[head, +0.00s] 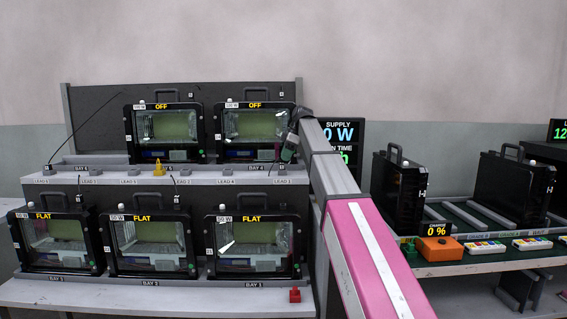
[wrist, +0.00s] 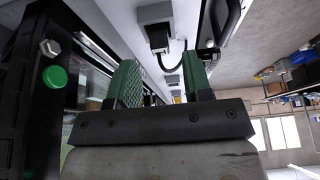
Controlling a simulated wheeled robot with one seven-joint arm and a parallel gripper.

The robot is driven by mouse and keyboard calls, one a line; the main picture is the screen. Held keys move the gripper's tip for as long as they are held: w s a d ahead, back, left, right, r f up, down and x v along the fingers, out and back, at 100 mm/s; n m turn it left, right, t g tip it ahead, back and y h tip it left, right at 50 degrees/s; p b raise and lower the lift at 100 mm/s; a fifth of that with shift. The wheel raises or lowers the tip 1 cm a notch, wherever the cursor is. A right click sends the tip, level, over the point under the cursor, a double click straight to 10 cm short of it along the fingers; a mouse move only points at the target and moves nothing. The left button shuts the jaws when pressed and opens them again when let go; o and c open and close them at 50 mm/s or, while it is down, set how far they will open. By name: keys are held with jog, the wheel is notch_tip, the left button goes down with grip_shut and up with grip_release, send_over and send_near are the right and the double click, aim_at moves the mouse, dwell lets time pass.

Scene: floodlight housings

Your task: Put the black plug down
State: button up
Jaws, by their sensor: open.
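In the wrist view a small black plug-like piece (wrist: 158,40) sits at a grey block on the pale shelf, with a thin black cord curving from it. It is beyond my fingertips and apart from them. My gripper (wrist: 160,75) is open, its two green-padded fingers spread with no plug held between them. In the head view my gripper (head: 290,147) is beside the upper right floodlight housing (head: 253,128), above the shelf near the LEAD 1 label. The plug near my gripper is too small or hidden to make out there.
The pale shelf (head: 120,178) carries several lead labels and a yellow piece (head: 158,168). Lower housings marked FLAT (head: 254,240) stand below. A red piece (head: 295,295) sits at the lower ledge. An orange box (head: 438,250) stands on the right bench. A housing edge is close left in the wrist view.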

jog(key=v, duration=0.8)
jog(key=shift+d+r, duration=0.15)
jog(key=shift+r, duration=0.15)
jog(key=shift+s, duration=0.1)
